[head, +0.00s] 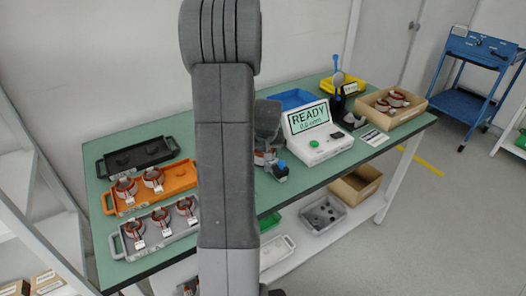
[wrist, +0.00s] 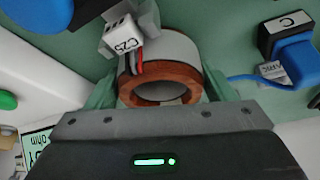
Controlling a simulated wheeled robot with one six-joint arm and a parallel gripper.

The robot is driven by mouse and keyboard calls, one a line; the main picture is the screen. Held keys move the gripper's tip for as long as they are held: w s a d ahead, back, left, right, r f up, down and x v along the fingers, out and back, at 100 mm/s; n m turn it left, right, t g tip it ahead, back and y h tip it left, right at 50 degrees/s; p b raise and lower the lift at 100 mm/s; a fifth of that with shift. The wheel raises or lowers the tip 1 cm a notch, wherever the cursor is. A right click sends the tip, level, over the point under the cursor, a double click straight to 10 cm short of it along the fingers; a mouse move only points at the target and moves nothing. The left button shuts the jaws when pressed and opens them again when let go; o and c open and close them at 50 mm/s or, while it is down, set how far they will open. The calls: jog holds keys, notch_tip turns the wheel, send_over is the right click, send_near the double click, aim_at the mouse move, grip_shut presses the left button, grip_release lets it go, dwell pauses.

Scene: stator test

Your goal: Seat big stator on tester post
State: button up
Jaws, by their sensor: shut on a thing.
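A big stator (wrist: 165,62), a white ring with a copper-coloured bore, sits between the fingers of my gripper (wrist: 160,88) in the wrist view. My gripper is shut on it. A white tag marked C25 (wrist: 124,36) and red and black leads are at its far left side. In the head view a small part of the stator (head: 260,158) shows below my gripper (head: 268,130), beside the tester (head: 318,143), whose screen reads READY. My arm hides much of this area. I cannot make out the tester post, nor whether the stator touches it.
A black block marked C (wrist: 284,34) and a blue clip (wrist: 292,65) with a cable lie right of the stator. Orange (head: 178,181) and grey (head: 187,232) trays hold stators at left; a black tray (head: 112,160) lies behind. A cardboard box (head: 415,111) stands at right.

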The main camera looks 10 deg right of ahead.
jog(key=shift+r, duration=0.1)
jog(key=o, duration=1.7)
jog(key=shift+s, duration=0.1)
jog(key=v, duration=1.3)
jog(key=shift+r, duration=0.35)
